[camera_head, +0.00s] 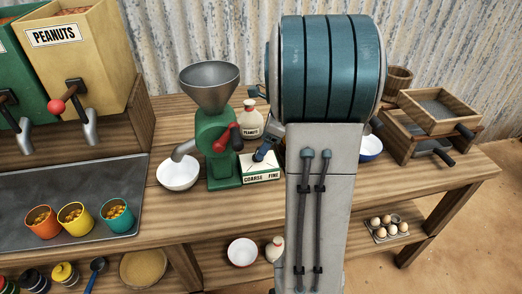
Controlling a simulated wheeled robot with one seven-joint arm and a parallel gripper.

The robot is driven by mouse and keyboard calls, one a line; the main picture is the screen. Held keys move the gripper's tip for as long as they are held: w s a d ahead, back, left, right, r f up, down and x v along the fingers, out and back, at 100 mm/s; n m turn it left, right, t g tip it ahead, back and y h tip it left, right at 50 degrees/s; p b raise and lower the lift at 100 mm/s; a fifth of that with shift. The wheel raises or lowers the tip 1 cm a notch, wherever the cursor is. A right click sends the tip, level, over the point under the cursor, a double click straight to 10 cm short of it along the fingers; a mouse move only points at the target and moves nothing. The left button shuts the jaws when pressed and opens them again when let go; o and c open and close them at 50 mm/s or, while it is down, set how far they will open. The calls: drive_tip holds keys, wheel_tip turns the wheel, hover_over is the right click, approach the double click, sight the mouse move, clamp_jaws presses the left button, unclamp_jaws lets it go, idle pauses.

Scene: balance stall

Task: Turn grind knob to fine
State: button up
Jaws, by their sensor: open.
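The green grinder (216,150) stands on the wooden counter, with a grey funnel on top and a red-handled crank (228,138) at its front. My gripper (264,152) shows only in part, small and dark, at the top of this box, beside my arm. It is open. The grind knob is not clearly distinguishable from the dark shapes there, and I cannot tell its setting or whether the fingers touch it.
A white bowl (178,173) stands under the grinder's spout. A peanuts jar (249,121) stands behind the box. My large arm hides much of the counter to the right. Three coloured cups stand on the grey tray (128,174) at left. Wooden sieve boxes (437,110) stand at right.

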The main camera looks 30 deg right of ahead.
drive_tip(key=shift+x, duration=1.7)
drive_tip(key=shift+r, duration=0.1)
drive_tip(key=c, duration=1)
drive_tip(key=shift+n, duration=0.5)
drive_tip(key=n+g+p, duration=0.1)
drive_tip(key=n, duration=0.1)
drive_tip(key=n+g+y+p, duration=0.1)
drive_tip(key=n+p, duration=0.1)
drive_tip(key=n, duration=0.1)
drive_tip(key=shift+w+d+r+n, duration=0.1)
drive_tip(key=shift+w+d+n, duration=0.15)
drive_tip(key=shift+n, duration=0.05)
drive_tip(key=n+g+p, duration=0.2)
drive_tip(key=n, duration=0.2)
drive_tip(key=shift+w, duration=0.15)
drive_tip(key=shift+w+n+g+p, duration=0.1)
drive_tip(key=shift+n+g+p, duration=0.35)
drive_tip(key=shift+n, duration=0.85)
